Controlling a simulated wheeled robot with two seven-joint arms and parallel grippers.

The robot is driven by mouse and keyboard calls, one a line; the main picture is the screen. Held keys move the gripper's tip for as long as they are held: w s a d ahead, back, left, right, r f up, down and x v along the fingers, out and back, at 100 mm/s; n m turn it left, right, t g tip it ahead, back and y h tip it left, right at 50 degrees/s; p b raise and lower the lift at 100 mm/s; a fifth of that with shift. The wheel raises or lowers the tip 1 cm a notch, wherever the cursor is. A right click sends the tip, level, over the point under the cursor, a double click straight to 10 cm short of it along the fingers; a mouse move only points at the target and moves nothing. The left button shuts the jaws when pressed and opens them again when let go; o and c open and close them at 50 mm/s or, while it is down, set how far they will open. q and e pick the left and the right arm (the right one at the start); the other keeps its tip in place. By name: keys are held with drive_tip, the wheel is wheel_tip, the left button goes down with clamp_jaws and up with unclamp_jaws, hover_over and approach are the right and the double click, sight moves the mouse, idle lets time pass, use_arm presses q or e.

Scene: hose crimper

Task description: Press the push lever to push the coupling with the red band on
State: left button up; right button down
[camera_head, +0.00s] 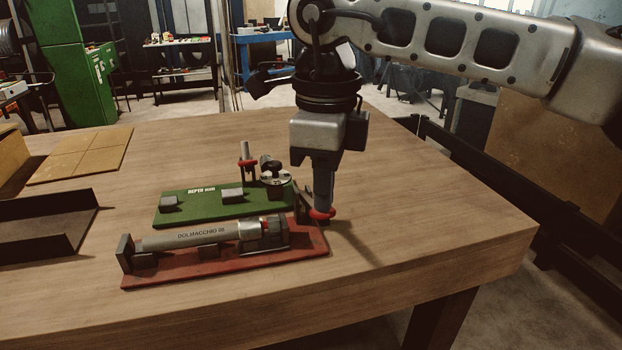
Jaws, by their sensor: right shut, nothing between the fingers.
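The gripper hides part of the lever.
A green base plate (180,210) with grey blocks, a red-collared post (246,160) and a dark knob (274,168) lies just behind. A dark tray (45,245) and tan board (84,155) are at the left. The table's right side is clear.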

drive_tip(key=shift+r+p, duration=1.25)
drive_tip(key=shift+r, duration=0.65)
use_arm(q)
drive_tip(key=p, duration=0.1)
drive_tip(key=r+p, duration=0.1)
drive_tip(key=a+r+p, duration=0.1)
drive_tip(key=shift+s+r+g+p, duration=0.25)
drive_tip(key=shift+s+g+p, duration=0.05)
drive_tip(key=shift+p, duration=0.1)
use_arm(e)
wheel_tip(320, 180, up, 5)
use_arm(q)
drive_tip(key=shift+f, duration=0.1)
